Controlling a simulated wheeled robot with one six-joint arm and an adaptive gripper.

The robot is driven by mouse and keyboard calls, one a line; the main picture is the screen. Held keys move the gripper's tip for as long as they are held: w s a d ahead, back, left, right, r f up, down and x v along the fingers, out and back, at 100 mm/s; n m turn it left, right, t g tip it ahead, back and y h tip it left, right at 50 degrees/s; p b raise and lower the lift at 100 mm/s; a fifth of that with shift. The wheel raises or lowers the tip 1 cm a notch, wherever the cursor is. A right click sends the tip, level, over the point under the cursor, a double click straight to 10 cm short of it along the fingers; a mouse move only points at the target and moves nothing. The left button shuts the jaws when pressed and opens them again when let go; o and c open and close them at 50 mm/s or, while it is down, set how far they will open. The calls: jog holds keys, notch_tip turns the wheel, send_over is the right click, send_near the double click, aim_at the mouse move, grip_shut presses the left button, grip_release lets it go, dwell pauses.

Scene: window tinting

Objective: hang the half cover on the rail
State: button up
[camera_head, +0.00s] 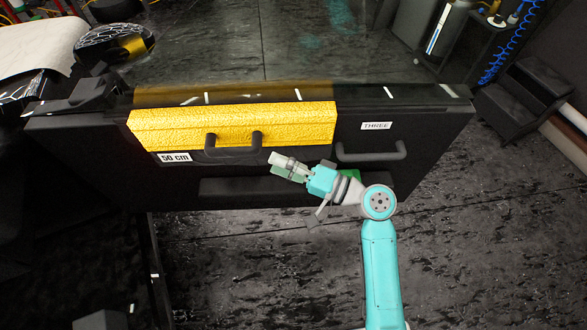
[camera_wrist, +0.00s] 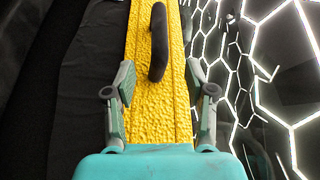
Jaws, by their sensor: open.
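The yellow, rough-surfaced half cover (camera_head: 290,124) lies along the left and middle part of the top edge of a long black panel (camera_head: 425,125), which I take for the rail. Its black handle (camera_head: 232,149) faces me. My gripper (camera_head: 281,165) is just below and right of that handle, open and empty. In the wrist view the cover (camera_wrist: 150,105) runs up the middle, with its handle (camera_wrist: 158,42) ahead of my spread fingers (camera_wrist: 160,110). I cannot tell whether the fingers touch the cover. The cover's far side is hidden.
The panel has a second black handle (camera_head: 371,153) at the right, under a "THREE" label (camera_head: 377,126). A "50 cm" label (camera_head: 174,157) sits at the left. Black steps (camera_head: 525,100) stand at the right. The dark floor (camera_head: 250,265) in front is mostly clear.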

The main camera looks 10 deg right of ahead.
aim_at(247, 154)
jog(key=x, duration=0.8)
jog(key=shift+w+a, duration=0.1)
jog(key=shift+a, duration=0.05)
grip_shut()
jog(key=shift+r, duration=0.15)
jog(key=shift+r, duration=1.3)
